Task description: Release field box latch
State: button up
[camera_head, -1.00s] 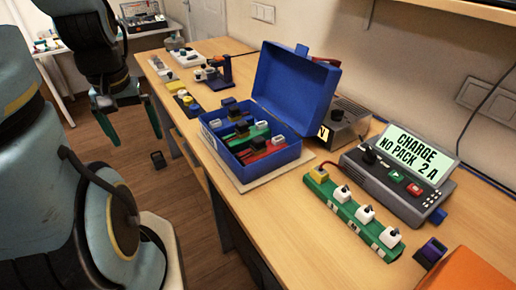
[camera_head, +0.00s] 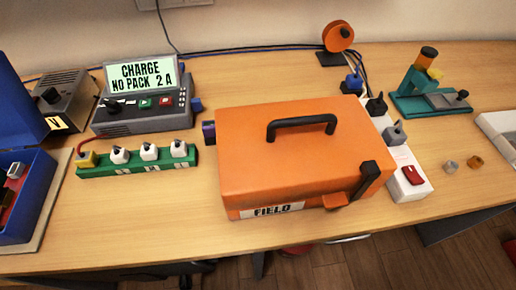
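The orange field box (camera_head: 265,155) sits closed on the wooden table in the middle of the view. It has a black carry handle (camera_head: 302,124) on its lid and a white "FIELD" label (camera_head: 272,211) on its front. A black latch (camera_head: 369,178) lies at the right end of the front edge, with a small orange tab (camera_head: 336,201) beside it. The latch appears to lie against the box. My gripper is not in view.
Left of the box are a green strip with white plugs (camera_head: 137,161), a charger reading "NO PACK" (camera_head: 145,107) and an open blue box (camera_head: 22,205). A white power strip (camera_head: 408,176) is close on the right. Bare table lies in front.

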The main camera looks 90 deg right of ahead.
aim_at(370, 170)
jog(key=i+j, duration=0.15)
jog(key=j, duration=0.2)
jog(key=i+j, duration=0.1)
jog(key=j, duration=0.2)
jog(key=z, duration=1.95)
